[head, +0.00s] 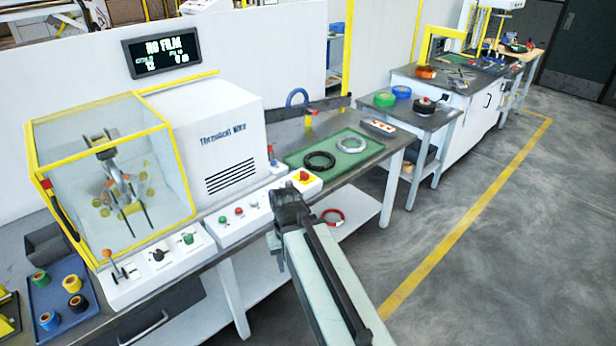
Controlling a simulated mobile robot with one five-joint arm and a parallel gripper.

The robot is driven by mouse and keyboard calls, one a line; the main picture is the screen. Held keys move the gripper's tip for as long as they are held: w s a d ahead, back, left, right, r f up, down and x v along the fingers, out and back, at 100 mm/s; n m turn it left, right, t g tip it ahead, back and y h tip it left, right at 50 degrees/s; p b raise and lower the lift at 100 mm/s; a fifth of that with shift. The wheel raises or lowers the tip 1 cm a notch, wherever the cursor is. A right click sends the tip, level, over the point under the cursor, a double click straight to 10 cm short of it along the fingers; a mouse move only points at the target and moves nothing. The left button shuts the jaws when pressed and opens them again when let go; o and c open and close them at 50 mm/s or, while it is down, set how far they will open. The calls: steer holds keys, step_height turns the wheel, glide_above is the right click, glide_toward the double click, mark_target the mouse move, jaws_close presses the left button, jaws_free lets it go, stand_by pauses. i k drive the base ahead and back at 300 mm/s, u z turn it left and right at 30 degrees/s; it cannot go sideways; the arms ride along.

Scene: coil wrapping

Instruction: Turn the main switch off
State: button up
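A red knob on a yellow plate (303,176), which looks like the main switch, sits at the right end of the white control panel (250,209) on the bench front. My gripper (286,190) is just in front of the panel, a little below and left of this switch in the head view. Its dark body overlaps the panel's edge. I cannot tell whether it touches the panel or the switch. The fingers are small and dark, so their opening is unclear. The knob's setting is too small to read.
The clear yellow-framed wrapping box (110,175) stands left under a display (161,53) reading "NO FILM". A green mat (337,150) with black and white coils lies behind the switch. A red ring (333,216) is on the lower shelf. The floor at right is clear.

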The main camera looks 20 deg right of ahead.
mark_target(304, 176)
steer(key=z, duration=0.15)
steer(key=i, duration=1.15)
steer(key=z, duration=0.3)
